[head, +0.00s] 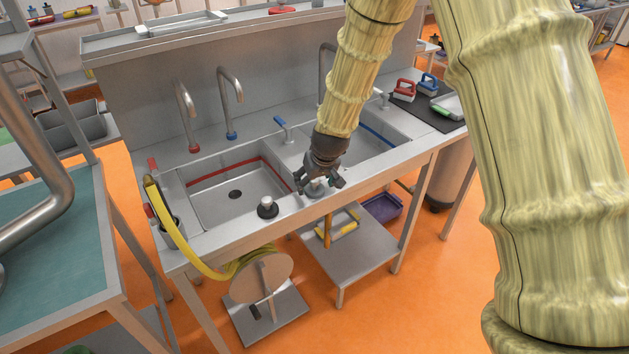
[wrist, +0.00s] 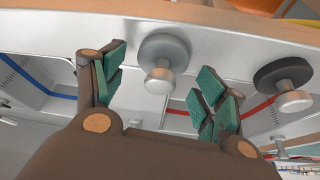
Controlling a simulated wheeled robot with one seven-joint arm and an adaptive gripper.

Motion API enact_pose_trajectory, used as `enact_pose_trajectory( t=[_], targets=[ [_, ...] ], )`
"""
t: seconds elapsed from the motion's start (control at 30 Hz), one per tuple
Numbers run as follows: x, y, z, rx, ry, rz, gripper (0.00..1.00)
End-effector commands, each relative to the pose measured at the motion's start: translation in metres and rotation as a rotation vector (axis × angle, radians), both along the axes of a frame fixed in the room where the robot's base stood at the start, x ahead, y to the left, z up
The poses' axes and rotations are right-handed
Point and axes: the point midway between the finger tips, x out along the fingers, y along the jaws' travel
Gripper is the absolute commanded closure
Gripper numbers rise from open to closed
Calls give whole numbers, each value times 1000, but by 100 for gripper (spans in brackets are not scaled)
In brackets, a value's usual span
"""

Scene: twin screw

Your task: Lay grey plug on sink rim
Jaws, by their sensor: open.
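The grey plug (wrist: 163,50), a round grey disc with a metal knob, rests on the sink's steel front rim (head: 218,231) between the two basins. In the head view the grey plug (head: 317,188) shows partly under my gripper (head: 320,181). In the wrist view my gripper (wrist: 160,88) is open, with green-padded fingers spread left and right of the plug's knob. No finger visibly touches it. A black plug (head: 268,208) with a metal knob stands on the front rim by the red-lined basin; it also shows in the wrist view (wrist: 285,76).
The red-lined basin (head: 228,194) is at left, the blue-lined basin (head: 362,142) at right. Taps stand behind them. A yellow hose (head: 180,243) hangs over the left front. Red and blue brushes (head: 404,89) stand at the right end. The rim between the plugs is clear.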

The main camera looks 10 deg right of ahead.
Motion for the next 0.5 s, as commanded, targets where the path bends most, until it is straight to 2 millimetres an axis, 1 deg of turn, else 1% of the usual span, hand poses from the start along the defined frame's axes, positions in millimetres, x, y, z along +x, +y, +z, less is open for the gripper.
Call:
enact_pose_trajectory(
  t=[0.13, 0.27, 0.5],
  targets=[
    [-2, -1, 6, -1, -2, 0, 28],
    [-7, -1, 17, 0, -2, 1, 28],
    [-19, -3, 44, -1, -2, 0, 28]
  ],
)
